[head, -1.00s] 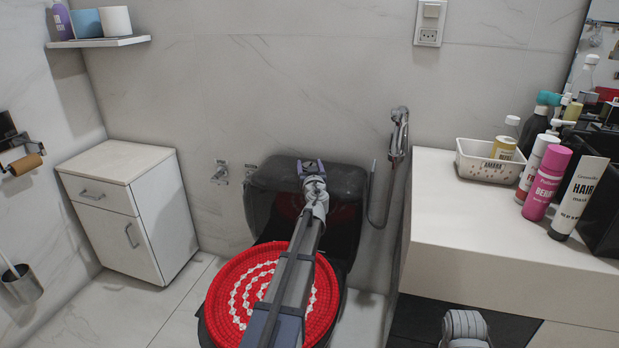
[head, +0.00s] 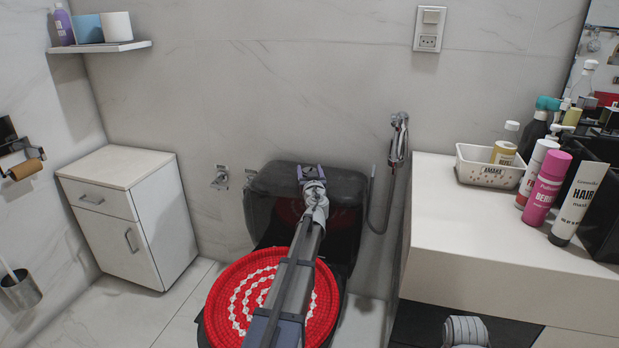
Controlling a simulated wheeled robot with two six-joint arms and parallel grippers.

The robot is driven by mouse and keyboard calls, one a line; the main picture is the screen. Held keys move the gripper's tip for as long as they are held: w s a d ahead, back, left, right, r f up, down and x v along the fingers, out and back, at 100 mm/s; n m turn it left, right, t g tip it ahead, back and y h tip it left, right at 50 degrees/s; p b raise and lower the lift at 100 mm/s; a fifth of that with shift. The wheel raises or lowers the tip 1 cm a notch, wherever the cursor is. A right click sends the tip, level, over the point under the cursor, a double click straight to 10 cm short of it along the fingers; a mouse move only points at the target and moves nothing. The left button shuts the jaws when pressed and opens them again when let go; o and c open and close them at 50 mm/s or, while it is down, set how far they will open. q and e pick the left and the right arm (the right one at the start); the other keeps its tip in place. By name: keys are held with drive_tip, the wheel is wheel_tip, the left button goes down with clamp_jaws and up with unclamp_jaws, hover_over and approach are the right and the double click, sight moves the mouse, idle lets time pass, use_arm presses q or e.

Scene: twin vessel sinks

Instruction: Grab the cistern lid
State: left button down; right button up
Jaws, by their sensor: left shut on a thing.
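The black cistern lid (head: 270,179) lies at the top of the dark toilet cistern (head: 343,232), against the back wall. My left gripper (head: 311,172) is at the middle of the lid, with its fingers shut on it. The left arm reaches over the toilet and hides part of the cistern front. I cannot tell whether the lid is lifted off the cistern. At the bottom right a grey part of my right arm (head: 465,331) shows; its gripper fingers are not visible.
A red and white round cover (head: 226,290) lies on the toilet seat. A hand shower (head: 399,140) hangs close to the right of the cistern. The white counter (head: 470,225) with bottles and a basket (head: 484,168) stands at the right. A white cabinet (head: 135,215) stands at the left.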

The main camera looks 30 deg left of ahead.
sight(309, 170)
use_arm(q)
drive_tip(key=shift+r+p, duration=1.9)
drive_tip(key=shift+r, duration=0.1)
drive_tip(key=v, duration=1.8)
drive_tip(key=shift+f, duration=0.2)
